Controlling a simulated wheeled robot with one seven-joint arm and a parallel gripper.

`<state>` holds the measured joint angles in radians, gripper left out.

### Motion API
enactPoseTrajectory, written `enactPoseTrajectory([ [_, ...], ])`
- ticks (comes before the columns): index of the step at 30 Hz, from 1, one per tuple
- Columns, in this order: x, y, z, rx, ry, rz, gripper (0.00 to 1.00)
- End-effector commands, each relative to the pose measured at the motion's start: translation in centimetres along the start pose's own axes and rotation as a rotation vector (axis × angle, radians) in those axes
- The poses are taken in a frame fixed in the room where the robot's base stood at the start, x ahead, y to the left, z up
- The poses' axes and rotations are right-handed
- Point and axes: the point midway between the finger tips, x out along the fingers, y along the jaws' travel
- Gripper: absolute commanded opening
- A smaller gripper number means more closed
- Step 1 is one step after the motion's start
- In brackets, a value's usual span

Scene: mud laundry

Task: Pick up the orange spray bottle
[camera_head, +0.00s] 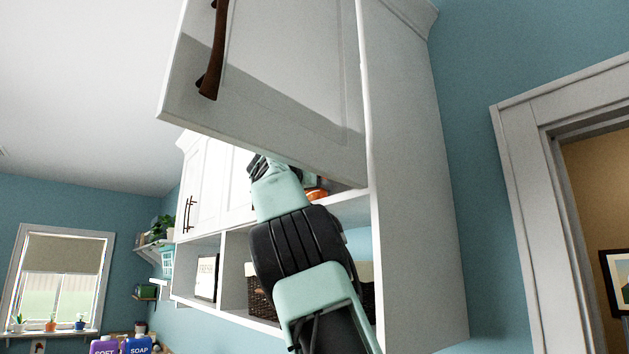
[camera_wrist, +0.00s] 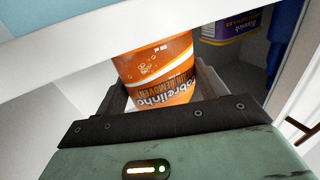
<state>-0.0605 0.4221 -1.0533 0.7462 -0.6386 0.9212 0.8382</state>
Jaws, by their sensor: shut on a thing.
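The orange spray bottle (camera_wrist: 153,72) is between the fingers of my gripper (camera_wrist: 160,88) in the wrist view. Its white lettering shows upside down, and its upper part is hidden or out of frame. My gripper is shut on it, with a finger along each side. In the head view my arm reaches up behind the open cabinet door, and my gripper (camera_head: 260,163) is partly hidden there. A small orange patch (camera_head: 316,193) shows beside my wrist, below the door; it may be the bottle.
The open white cabinet door (camera_head: 285,75) hangs close above my wrist. The cabinet's side panel (camera_head: 410,180) stands to the right. A purple labelled container (camera_wrist: 232,28) and a blue item (camera_wrist: 285,35) stand nearby. A wicker basket (camera_head: 260,298) sits in a cubby below.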

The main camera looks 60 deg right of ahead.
Motion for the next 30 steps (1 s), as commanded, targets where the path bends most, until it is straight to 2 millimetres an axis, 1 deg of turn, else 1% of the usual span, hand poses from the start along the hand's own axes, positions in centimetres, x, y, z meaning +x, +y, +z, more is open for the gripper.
enactPoseTrajectory([
  [11,-0.1,0.0,-0.6,0.002,0.005,0.0,0.3],
  [18,0.0,0.1,-2.2,0.003,0.006,0.002,0.3],
  [30,0.0,0.1,-3.5,0.004,0.006,0.003,0.3],
])
